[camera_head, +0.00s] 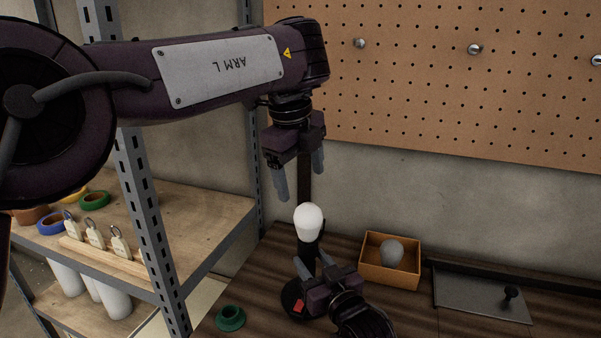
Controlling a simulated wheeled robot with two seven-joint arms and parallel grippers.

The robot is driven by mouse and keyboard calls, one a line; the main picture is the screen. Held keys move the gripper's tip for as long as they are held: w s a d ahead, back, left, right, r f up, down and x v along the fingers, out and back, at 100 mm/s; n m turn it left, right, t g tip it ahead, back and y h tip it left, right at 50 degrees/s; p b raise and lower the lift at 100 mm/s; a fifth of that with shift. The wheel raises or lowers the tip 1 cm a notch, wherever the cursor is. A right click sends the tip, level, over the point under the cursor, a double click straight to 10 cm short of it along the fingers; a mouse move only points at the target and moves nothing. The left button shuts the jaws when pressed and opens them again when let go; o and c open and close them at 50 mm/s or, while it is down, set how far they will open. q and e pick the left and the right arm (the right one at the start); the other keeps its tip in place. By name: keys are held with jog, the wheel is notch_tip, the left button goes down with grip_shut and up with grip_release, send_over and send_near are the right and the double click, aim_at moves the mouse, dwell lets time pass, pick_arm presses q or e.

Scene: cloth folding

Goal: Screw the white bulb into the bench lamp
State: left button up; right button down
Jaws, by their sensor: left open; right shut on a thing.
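The white bulb (308,216) stands upright, round end up, at the top of the bench lamp's dark stem (305,248). How deep it sits in the socket cannot be seen. The lamp's round dark base (293,299) rests on the bench and has a red patch. My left gripper (301,186) points down just above the bulb, its grey fingers open and apart, with nothing between them. My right gripper (311,259) reaches up from the bottom and is shut on the lamp stem below the bulb; its own wrist hides part of the base.
An orange-brown box (376,276) holding a grey bulb (393,252) stands right of the lamp. A grey tray (470,292) with a black knob (510,294) lies farther right. A green ring-shaped piece (230,318) is at front left. A metal shelf (160,225) borders the left; a pegboard (430,90) is behind.

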aim_at(309, 222)
pick_arm(q)
jog(key=f, duration=0.4)
jog(key=w+d+f, duration=0.1)
jog(key=f, duration=0.6)
jog(key=shift+w+d+f, duration=0.25)
jog(key=shift+w+f, duration=0.15)
jog(key=c, duration=1.1)
jog(key=m, duration=0.6)
jog(key=shift+d+g+h, duration=0.1)
jog(key=shift+g+h, duration=0.2)
jog(key=shift+g, duration=0.1)
jog(key=shift+c, duration=0.2)
jog(key=m, duration=0.4)
jog(key=shift+g, duration=0.4)
jog(key=m, duration=0.3)
jog(key=shift+s+g, duration=0.1)
jog(key=shift+g, duration=0.2)
jog(key=o, duration=1.1)
jog(key=shift+c, duration=0.2)
